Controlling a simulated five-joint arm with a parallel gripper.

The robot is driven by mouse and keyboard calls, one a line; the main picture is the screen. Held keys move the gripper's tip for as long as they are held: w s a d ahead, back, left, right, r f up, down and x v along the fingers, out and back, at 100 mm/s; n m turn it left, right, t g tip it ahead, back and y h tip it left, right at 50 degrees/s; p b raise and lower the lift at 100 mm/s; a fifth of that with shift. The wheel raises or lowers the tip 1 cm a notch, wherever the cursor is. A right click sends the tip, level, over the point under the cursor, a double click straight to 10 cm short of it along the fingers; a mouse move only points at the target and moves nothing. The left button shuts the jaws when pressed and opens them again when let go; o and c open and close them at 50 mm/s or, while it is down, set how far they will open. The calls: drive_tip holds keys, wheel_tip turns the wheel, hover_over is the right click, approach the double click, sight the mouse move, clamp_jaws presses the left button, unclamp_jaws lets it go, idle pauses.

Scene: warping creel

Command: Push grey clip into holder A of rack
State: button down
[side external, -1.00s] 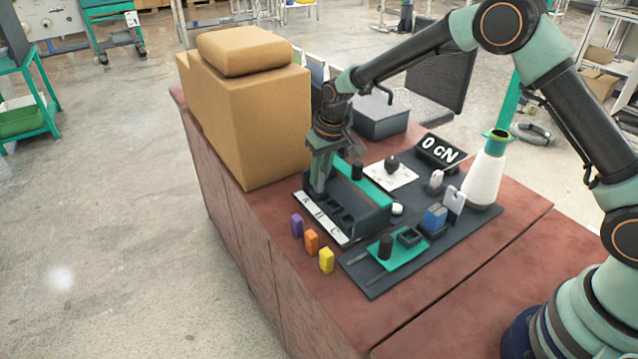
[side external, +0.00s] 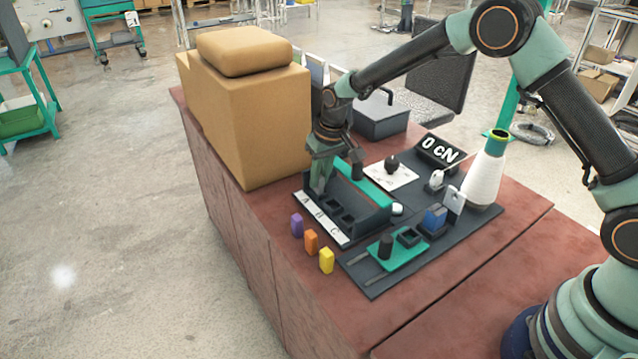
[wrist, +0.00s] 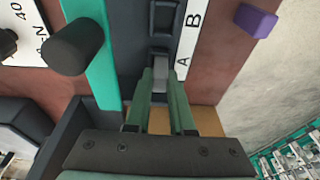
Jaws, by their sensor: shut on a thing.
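The dark rack (side external: 374,217) with a teal bar stands on the bench, its white strip lettered A, B, C (side external: 322,221) along the front. My gripper (side external: 318,190) is over the A end of the rack. In the wrist view my gripper (wrist: 161,82) is shut on the small grey clip (wrist: 160,76), beside the letter A on the strip (wrist: 183,62). The clip is in line with holder A, which the clip and fingers cover. I cannot tell how deep the clip sits. The holder by B (wrist: 164,17) shows empty.
Purple (side external: 297,225), orange (side external: 311,242) and yellow (side external: 327,260) blocks stand before the rack. A cardboard box (side external: 245,120) is close behind my gripper. A teal plate (side external: 404,257), blue block (side external: 435,217) and white yarn cone (side external: 487,175) are to the right. A black knob (wrist: 75,46) sits near the teal bar.

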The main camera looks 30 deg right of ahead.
drive_tip(key=shift+f, duration=0.15)
drive_tip(key=shift+c, duration=2.3)
unclamp_jaws()
drive_tip(key=v, duration=0.7)
drive_tip(key=w+r+v, duration=0.1)
drive_tip(key=w+v, duration=0.2)
drive_tip(key=v, duration=0.8)
hover_over(325, 199)
drive_tip(key=s, duration=0.3)
drive_tip(key=shift+w+d, duration=0.15)
